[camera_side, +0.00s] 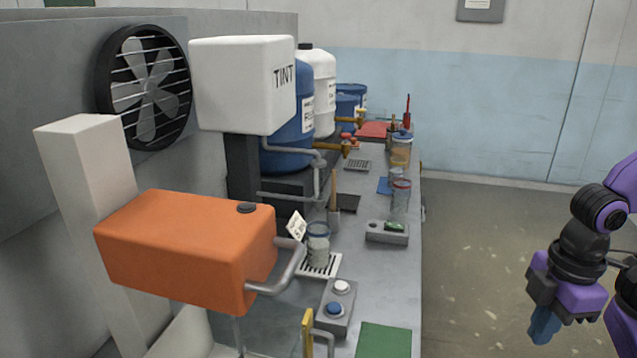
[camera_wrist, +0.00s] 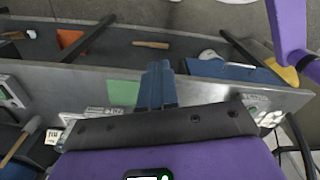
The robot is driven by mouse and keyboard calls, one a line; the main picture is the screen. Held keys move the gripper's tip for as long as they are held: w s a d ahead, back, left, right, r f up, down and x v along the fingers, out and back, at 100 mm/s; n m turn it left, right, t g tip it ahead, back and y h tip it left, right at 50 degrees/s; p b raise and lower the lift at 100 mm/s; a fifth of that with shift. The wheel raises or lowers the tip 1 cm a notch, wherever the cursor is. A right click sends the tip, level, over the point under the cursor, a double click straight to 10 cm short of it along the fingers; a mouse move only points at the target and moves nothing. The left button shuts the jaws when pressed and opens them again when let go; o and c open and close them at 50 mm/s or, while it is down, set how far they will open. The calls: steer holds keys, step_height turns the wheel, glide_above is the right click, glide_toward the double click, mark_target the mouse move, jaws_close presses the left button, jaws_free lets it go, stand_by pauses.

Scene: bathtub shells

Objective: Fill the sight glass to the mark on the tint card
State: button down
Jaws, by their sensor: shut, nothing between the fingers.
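A clear glass jar (camera_side: 318,248), apparently the sight glass, stands upright on a white drip grate (camera_side: 322,266). It looks pale inside; its fill level is too small to read. A small white card (camera_side: 297,226) with dark marks, apparently the tint card, is tilted just left of the jar's top. A white box marked TINT (camera_side: 240,85) stands behind. A grey box has a white button (camera_side: 341,287) and a blue button (camera_side: 335,309). My gripper (camera_side: 543,330) is off the bench's right side, well apart from the jar. Its blue fingers (camera_wrist: 158,85) are together and empty.
An orange tank (camera_side: 187,250) with a grey bent pipe stands left of the jar. A green mat (camera_side: 384,340) lies at the near end. The floor right of the bench is clear.

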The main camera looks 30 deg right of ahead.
stand_by(0.4)
steer(key=n+t+y, duration=0.2)
steer(key=t+y, duration=0.2)
steer(key=t, duration=0.4)
glide_above(338, 309)
steer(key=shift+f, duration=1.5)
steer(key=shift+f, duration=4.4)
steer(key=shift+f, duration=0.2)
steer(key=shift+f, duration=0.25)
